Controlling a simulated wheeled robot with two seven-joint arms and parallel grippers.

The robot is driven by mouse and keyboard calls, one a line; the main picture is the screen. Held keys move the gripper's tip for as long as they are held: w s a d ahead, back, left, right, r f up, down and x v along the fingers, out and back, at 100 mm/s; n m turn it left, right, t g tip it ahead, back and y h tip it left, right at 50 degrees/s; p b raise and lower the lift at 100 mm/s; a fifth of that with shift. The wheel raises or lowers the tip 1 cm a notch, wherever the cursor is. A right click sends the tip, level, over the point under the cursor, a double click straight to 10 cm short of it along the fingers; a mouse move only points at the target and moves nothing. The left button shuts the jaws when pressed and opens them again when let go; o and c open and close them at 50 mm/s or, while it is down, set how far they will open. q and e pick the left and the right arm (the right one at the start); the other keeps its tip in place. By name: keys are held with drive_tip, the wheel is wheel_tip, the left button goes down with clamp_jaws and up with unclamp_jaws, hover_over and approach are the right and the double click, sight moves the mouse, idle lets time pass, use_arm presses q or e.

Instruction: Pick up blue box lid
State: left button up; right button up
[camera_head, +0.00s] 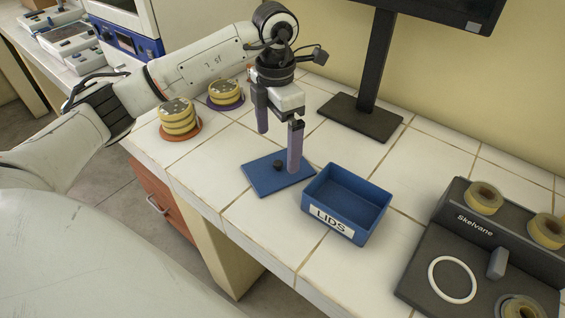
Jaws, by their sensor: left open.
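The blue box lid (259,183) is a flat blue square with a small black knob. It lies on the white tiled worktop, left of an open blue box (369,221) labelled LIDS. My left gripper (279,152) points down above the lid, with its two purple fingers spread apart and nothing between them. The nearer finger hangs just right of the knob in the picture, and the other is farther back and to the left. I cannot tell whether a fingertip touches the lid. The LIDS box looks empty. My right gripper is not in view.
Stacked yellow dishes stand on an orange base (183,135) and a purple base (226,105) at the left. A monitor stand (360,118) is behind. A dark Skelvane device (430,265) with yellow rings is at the right. Tiles in front of the lid are clear.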

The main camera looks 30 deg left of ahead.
sight(278, 163)
use_arm(q)
drive_tip(key=shift+f, duration=0.8)
wheel_tip(278, 163, down, 4)
drive_tip(key=shift+w+f+p, duration=0.15)
drive_tip(key=shift+f+p, duration=0.05)
drive_tip(key=shift+p, duration=0.4)
drive_tip(key=shift+f, duration=0.4)
drive_tip(key=c, duration=0.9)
